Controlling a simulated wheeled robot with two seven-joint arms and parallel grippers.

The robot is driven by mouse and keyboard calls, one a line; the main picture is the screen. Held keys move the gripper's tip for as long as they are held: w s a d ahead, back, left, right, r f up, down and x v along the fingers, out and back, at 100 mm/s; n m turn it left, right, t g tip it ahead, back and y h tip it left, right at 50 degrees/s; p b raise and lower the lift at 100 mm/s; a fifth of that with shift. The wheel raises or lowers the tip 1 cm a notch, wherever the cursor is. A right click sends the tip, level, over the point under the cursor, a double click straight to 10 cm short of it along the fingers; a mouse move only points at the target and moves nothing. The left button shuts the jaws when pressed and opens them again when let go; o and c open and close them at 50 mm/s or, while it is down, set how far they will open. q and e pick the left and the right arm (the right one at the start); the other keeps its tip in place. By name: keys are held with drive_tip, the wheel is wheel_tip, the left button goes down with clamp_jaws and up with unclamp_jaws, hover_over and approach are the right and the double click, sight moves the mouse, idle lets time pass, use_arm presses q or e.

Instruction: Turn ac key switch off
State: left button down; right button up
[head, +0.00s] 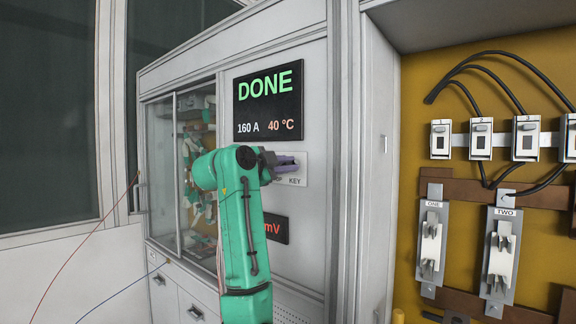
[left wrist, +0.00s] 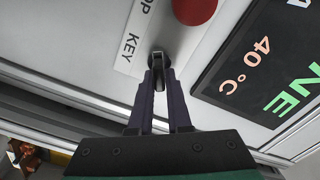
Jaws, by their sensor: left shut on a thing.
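The key switch (left wrist: 159,60) is a small dark key in a round metal lock on the white panel, beside the printed word KEY. My left gripper (left wrist: 158,80) is shut on the key, with its two purple-grey fingers on either side of it. In the head view my left gripper (head: 289,160) reaches the panel just above the KEY label (head: 294,181), and the key itself is hidden behind the fingers. My right gripper is in neither view.
A red button (left wrist: 195,8) sits close to the key. The display (head: 268,101) above reads DONE, 160 A and 40 °C. A smaller red display (head: 276,229) is below, partly covered by my arm. A fuse board (head: 445,200) with switches and holders is at the right.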

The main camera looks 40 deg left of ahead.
use_arm(q)
drive_tip(key=shift+n, duration=0.6)
drive_tip(key=shift+a+r+n, duration=0.1)
drive_tip(key=shift+a+n, duration=0.05)
drive_tip(key=shift+n, duration=1)
drive_tip(key=shift+a+r+n, duration=0.1)
drive_tip(key=shift+n, duration=1.05)
drive_tip(key=shift+a+r+n+p, duration=0.1)
drive_tip(key=shift+a+n+p, duration=0.1)
drive_tip(key=shift+n, duration=1.15)
drive_tip(key=shift+a+n+p, duration=0.1)
drive_tip(key=shift+n+p, duration=0.05)
drive_tip(key=shift+n, duration=1.6)
drive_tip(key=c, duration=0.9)
unclamp_jaws()
drive_tip(key=shift+o, duration=0.2)
drive_tip(key=s+b, duration=0.5)
drive_tip(key=s, duration=0.9)
drive_tip(key=shift+s+d, duration=0.15)
drive_tip(key=shift+s, duration=0.15)
